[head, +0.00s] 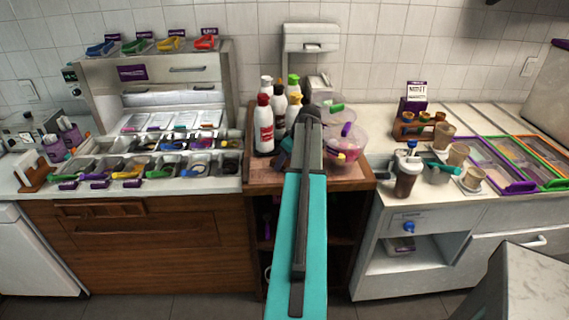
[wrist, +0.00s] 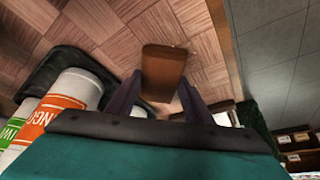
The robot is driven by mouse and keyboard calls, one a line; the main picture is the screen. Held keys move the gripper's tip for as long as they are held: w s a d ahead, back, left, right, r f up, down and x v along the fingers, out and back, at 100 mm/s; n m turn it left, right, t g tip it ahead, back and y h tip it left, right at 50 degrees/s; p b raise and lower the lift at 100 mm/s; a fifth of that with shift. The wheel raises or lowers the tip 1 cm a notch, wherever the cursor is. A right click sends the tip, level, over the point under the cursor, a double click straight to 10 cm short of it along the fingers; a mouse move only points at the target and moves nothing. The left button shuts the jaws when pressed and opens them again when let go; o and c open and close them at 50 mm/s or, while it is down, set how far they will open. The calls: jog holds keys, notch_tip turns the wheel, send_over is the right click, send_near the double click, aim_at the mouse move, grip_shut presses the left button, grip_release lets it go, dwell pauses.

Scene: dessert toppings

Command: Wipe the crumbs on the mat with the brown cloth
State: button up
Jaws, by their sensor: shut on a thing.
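The brown cloth (wrist: 163,72) shows in the wrist view as a stiff brown piece between the two dark fingers of my gripper (wrist: 159,96). My gripper is shut on it, and its far end is over the woven-patterned brown mat (wrist: 112,18). I cannot tell whether the cloth touches the mat. In the head view the mat (head: 262,176) lies on the middle wooden counter, and my arm hides the cloth and much of the mat.
Sauce bottles (head: 264,125) stand close on the left; in the wrist view an orange-labelled bottle (wrist: 65,112) stands in a black tray (wrist: 82,60). Clear bowls (head: 346,142) stand on the right of the counter. A wooden edge (wrist: 226,45) bounds the mat's right side.

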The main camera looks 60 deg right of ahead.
aim_at(277, 156)
dwell(0.3)
jog(key=shift+w+d, duration=0.6)
jog(key=shift+d, duration=0.25)
jog(key=shift+w+d+r, duration=0.45)
jog(key=shift+d, duration=0.15)
jog(key=shift+w, duration=0.1)
jog(key=shift+w+a+f, duration=0.2)
jog(key=shift+w+a, duration=0.5)
jog(key=shift+w, duration=0.2)
jog(key=shift+a, duration=0.1)
jog(key=shift+s+a+f, duration=0.3)
jog(key=shift+s+a, duration=0.1)
jog(key=shift+a, duration=0.25)
jog(key=shift+s+a+f, duration=0.1)
jog(key=shift+s+a, duration=0.7)
jog(key=shift+c, duration=0.3)
